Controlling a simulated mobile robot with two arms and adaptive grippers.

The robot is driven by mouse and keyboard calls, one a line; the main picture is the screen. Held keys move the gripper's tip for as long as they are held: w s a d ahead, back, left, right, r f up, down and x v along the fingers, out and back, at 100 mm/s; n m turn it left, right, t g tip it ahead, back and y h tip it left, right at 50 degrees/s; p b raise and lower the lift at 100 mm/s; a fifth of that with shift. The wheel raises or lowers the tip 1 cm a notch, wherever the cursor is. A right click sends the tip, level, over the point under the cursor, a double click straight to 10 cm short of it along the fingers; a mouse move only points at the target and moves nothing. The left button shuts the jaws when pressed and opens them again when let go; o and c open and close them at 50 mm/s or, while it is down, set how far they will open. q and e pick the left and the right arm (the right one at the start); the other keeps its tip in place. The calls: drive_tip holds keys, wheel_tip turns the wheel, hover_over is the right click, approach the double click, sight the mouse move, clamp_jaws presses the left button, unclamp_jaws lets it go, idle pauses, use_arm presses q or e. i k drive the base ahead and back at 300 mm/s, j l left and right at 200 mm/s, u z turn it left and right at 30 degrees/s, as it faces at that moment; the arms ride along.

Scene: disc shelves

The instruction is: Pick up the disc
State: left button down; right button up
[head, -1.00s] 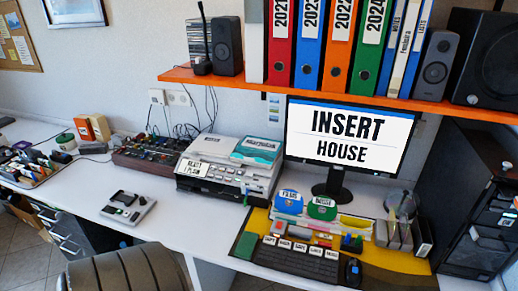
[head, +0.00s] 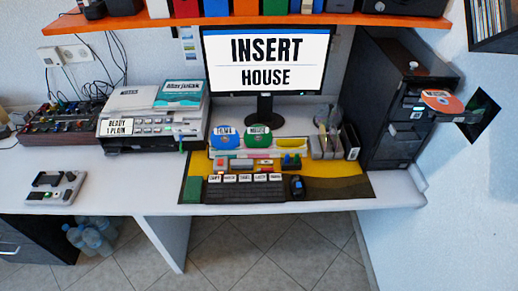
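An orange disc (head: 442,101) with a pale label strip sits at the front of the black tower (head: 385,100) on the right, on what looks like an extended tray. A blue round item (head: 223,137) and a green round item (head: 258,138), both with white labels, stand side by side behind the keyboard; the green label seems to read HOUSE. The monitor (head: 265,62) shows INSERT HOUSE. Neither of my grippers is in view.
A keyboard (head: 245,189) and a mouse (head: 296,186) lie on a yellow and dark mat (head: 345,187). A printer (head: 152,118) stands left of them. An orange shelf (head: 120,24) runs above. The white desk (head: 130,185) has free room in front of the printer.

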sight(445, 102)
drive_tip(key=i+j, duration=0.1)
drive_tip(key=j, duration=0.15)
drive_tip(key=i+j, duration=0.1)
drive_tip(key=i+j+z, duration=0.1)
drive_tip(key=j+z, duration=0.45)
drive_tip(key=z, duration=0.2)
drive_tip(key=j+z, duration=0.35)
